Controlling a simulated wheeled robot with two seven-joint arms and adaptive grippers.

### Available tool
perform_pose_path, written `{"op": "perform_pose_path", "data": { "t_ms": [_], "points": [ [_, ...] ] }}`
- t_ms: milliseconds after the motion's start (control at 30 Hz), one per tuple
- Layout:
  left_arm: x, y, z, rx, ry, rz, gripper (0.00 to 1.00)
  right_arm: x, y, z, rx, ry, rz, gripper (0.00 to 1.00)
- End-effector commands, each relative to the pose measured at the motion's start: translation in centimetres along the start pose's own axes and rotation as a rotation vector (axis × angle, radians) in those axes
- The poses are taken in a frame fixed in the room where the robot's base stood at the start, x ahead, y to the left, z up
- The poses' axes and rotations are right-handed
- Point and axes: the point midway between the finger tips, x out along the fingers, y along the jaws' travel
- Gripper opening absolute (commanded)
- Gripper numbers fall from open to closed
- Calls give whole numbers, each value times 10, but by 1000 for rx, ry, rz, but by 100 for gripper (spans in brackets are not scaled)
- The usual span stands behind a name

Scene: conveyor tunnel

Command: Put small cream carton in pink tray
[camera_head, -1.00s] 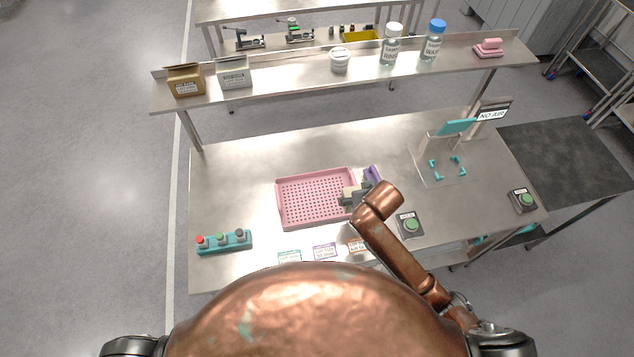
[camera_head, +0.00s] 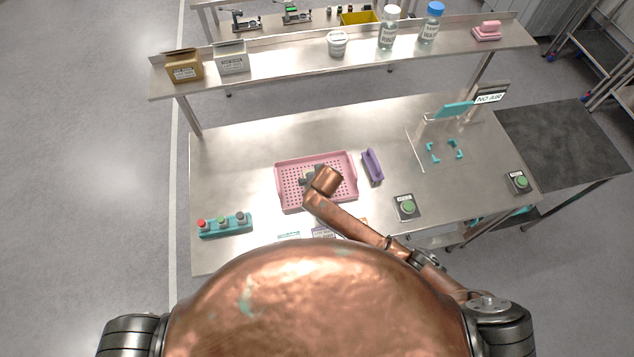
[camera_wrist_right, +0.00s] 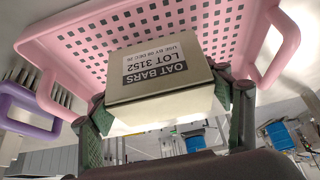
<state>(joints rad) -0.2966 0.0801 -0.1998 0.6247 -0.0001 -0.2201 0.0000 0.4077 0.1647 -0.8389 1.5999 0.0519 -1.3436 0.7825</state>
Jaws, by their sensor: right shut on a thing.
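The pink tray (camera_head: 281,194) lies on the steel table, its perforated floor facing up. My right gripper (camera_head: 308,180) is over the middle of the tray. In the right wrist view my right gripper (camera_wrist_right: 168,128) is shut on the small cream carton (camera_wrist_right: 160,84), with one green-padded finger on each side. The carton's label reads "OAT BARS LOT 3152". It shows against the tray's perforated floor (camera_wrist_right: 222,25); I cannot tell whether it touches it. In the head view my arm mostly hides the carton. My left gripper is not in view.
A purple brush (camera_head: 372,167) lies right of the tray. A teal button box (camera_head: 224,224) is on the left, a green-button box (camera_head: 406,208) on the right. Table space behind the tray is clear.

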Motion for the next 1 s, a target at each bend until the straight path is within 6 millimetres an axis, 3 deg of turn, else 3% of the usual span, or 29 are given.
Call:
{"op": "perform_pose_path", "data": {
  "t_ms": [200, 600, 633, 867, 1000],
  "points": [
    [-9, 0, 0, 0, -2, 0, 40, 23, 0, 13, -1, 0, 2, 28],
    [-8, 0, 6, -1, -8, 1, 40, 29, -1, 17, 1, 0, -1, 28],
    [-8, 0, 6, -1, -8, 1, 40, 30, 0, 17, 1, -1, 0, 72],
    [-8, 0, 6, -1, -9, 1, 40, 29, 0, 17, 0, -1, 0, 88],
    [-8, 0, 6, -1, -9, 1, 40, 29, 0, 17, 0, 0, 0, 89]
  ]
}}
